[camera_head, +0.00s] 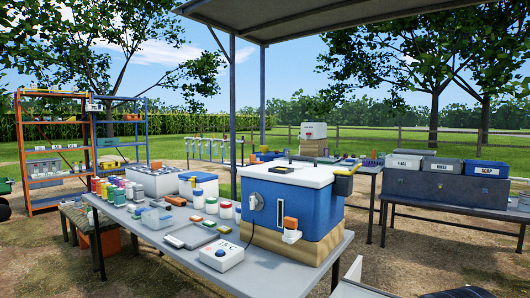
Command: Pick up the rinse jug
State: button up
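I cannot pick out a rinse jug for sure in the head view. A grey tub (442,168) on the right-hand bench has a label that seems to read RINSE, but it looks like an open basin, not a jug. Several white containers with coloured lids (211,205) stand on the near table, left of a blue and white cooler (290,208); none shows a readable rinse label. My gripper is not in view. A pale part and a dark part at the bottom right edge may be mine, but too little shows to tell.
The near grey table (180,262) also holds bottles, trays and a white meter box (221,255). The right-hand bench (450,207) carries a white tub (404,161) and a blue SOAP tub (486,173). Shelves (57,155) stand at far left. Bare ground lies right of the near table.

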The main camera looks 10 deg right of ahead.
aim_at(286, 154)
jog(key=j+u, duration=0.3)
jog(key=i+j+u, duration=0.1)
jog(key=j+u, duration=0.25)
jog(key=i+j+u, duration=0.25)
jog(key=i+j, duration=0.25)
jog(key=i+j+u, duration=0.25)
jog(key=i+j, duration=0.15)
jog(key=i+j+u, duration=0.25)
jog(key=i, duration=0.95)
jog(key=i+j+z, duration=0.15)
jog(key=i, duration=0.45)
jog(key=i+j, duration=0.1)
jog(key=i, duration=1.05)
jog(key=i+l+u, duration=0.1)
jog(key=i, duration=0.45)
jog(key=i+l, duration=0.15)
jog(key=i, duration=0.45)
jog(key=i+j+u, duration=0.1)
jog(key=i+u, duration=0.25)
jog(key=i, duration=0.5)
jog(key=i+l+u, duration=0.15)
jog(key=i+u, duration=0.15)
jog(key=i, duration=0.55)
jog(key=i+z, duration=0.2)
jog(key=i, duration=0.65)
jog(key=i+j+z, duration=0.2)
jog(key=i, duration=0.65)
jog(key=i+j+z, duration=0.2)
jog(key=i, duration=1.55)
jog(key=l, duration=0.1)
